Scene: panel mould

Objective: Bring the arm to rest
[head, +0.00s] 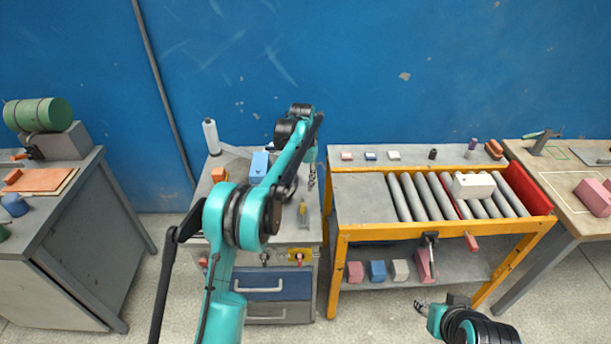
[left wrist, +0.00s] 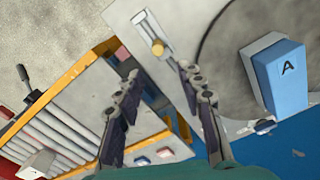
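My left arm (head: 240,215) is teal and black and reaches up over the grey drawer cabinet. Its gripper (head: 312,175) hangs by the cabinet's right side, near the gap to the roller table. In the left wrist view the two dark fingers of this gripper (left wrist: 160,75) stand well apart with nothing between them. A blue block marked A (left wrist: 282,75) lies to their right, clear of the fingers. My right gripper (head: 422,306) shows small at the bottom, in front of the roller table; its finger opening is too small to tell.
The yellow-framed roller table (head: 342,245) carries a white block (head: 473,186) on its rollers. The drawer cabinet (head: 268,312) stands left of it. A grey bench (head: 65,260) is at far left and a wooden table (head: 560,185) at right. Bare floor lies between bench and cabinet.

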